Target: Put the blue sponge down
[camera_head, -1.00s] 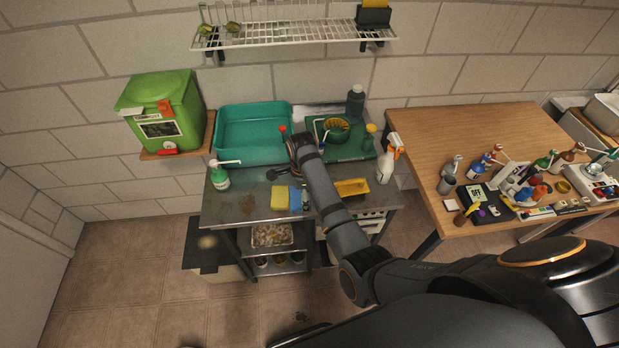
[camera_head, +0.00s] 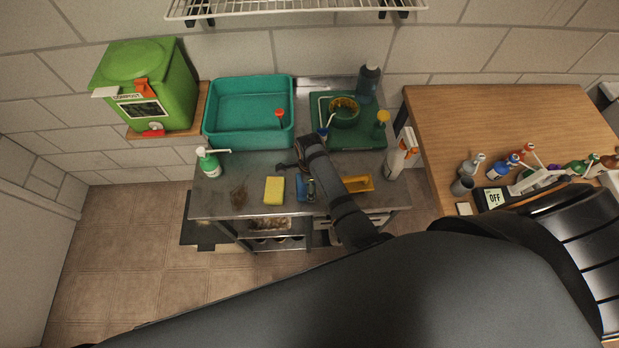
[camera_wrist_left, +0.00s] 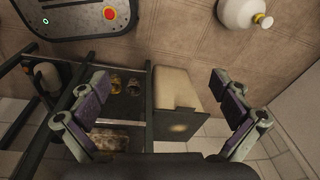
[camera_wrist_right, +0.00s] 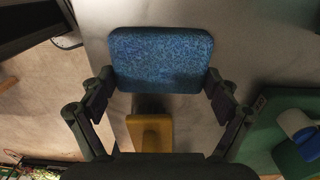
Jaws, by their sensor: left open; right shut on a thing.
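The blue sponge (camera_head: 303,188) shows in the head view beside my right arm, over the front part of the steel bench (camera_head: 225,205). In the right wrist view the blue sponge (camera_wrist_right: 160,60) sits between the fingers of my right gripper (camera_wrist_right: 160,88), which is shut on it. I cannot tell whether its underside touches the bench. In the head view my right arm partly covers the area around it. My left gripper (camera_wrist_left: 160,85) is open and empty in the left wrist view, with floor and a low shelf behind it. It is not seen in the head view.
A yellow sponge (camera_head: 274,190) lies left of the blue one.

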